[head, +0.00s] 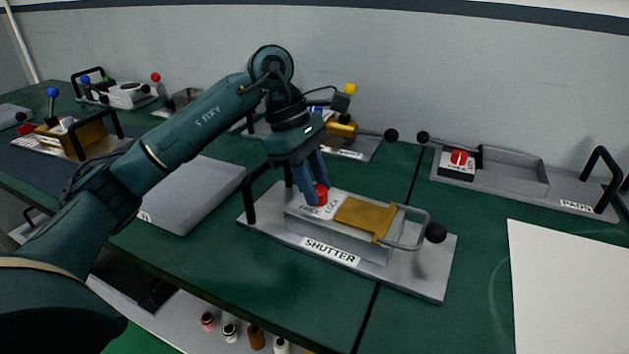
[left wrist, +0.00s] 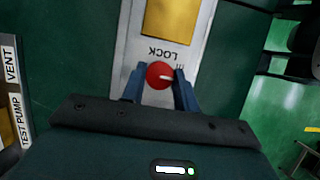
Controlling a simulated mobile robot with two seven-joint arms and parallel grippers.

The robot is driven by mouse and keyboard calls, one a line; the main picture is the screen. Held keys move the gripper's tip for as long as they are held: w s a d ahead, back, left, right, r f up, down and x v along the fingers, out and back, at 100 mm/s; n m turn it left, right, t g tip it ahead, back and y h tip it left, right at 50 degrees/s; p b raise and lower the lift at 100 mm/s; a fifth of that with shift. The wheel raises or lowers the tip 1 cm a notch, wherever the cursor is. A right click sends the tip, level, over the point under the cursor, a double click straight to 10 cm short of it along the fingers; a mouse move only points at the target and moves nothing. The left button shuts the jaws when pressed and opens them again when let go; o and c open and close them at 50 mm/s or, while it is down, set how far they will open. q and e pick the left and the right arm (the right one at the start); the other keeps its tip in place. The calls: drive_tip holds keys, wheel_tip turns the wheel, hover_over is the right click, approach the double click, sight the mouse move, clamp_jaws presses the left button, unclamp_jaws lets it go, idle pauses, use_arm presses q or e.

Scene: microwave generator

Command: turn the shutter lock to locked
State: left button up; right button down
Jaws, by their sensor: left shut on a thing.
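The shutter lock is a red round knob (head: 322,194) on the grey shutter box (head: 345,241), beside printed FREE and LOCK labels. The box sits on a plate labelled SHUTTER. My left gripper (head: 313,199) comes down from above and is shut on the red knob. In the left wrist view the knob (left wrist: 158,75) sits between the two blue fingertips (left wrist: 159,88). A white pointer mark on the knob points to the right in that view. The LOCK label shows upside down just above the knob; the FREE label is not visible there. My right gripper is not in view.
A yellow shutter plate (head: 365,216) and a grey bar handle with a black ball (head: 435,232) lie right of the knob. A black handle (head: 250,199) stands at left. A grey tray unit with a red knob (head: 459,158) and a white panel (head: 570,290) are farther right.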

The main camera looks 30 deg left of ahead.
use_arm(q)
drive_tip(key=shift+n, duration=0.3)
drive_tip(key=shift+n+t, duration=0.3)
drive_tip(key=shift+n, duration=0.2)
drive_tip(key=shift+s+n+t+b, duration=0.15)
drive_tip(key=shift+n+t+b, duration=0.35)
drive_tip(key=shift+n, duration=0.7)
drive_tip(key=n+t, duration=0.1)
drive_tip(key=n, duration=0.1)
drive_tip(key=shift+n+y, duration=0.4)
drive_tip(key=n+b, duration=0.1)
drive_tip(key=n, duration=0.1)
drive_tip(key=shift+s+d+n+t+y, duration=0.1)
drive_tip(key=shift+n+t+y, duration=0.2)
drive_tip(key=shift+t+y, duration=0.1)
drive_tip(key=n+y, duration=0.1)
drive_tip(key=n, duration=0.2)
drive_tip(key=shift+d+n+t, duration=0.1)
drive_tip(key=shift+n+t, duration=0.2)
drive_tip(key=shift+t, duration=0.1)
drive_tip(key=n+y+b, duration=0.1)
drive_tip(key=n, duration=0.2)
drive_tip(key=shift+d+n+y, duration=0.1)
drive_tip(key=shift+n+y, duration=0.2)
drive_tip(key=shift+n, duration=0.6)
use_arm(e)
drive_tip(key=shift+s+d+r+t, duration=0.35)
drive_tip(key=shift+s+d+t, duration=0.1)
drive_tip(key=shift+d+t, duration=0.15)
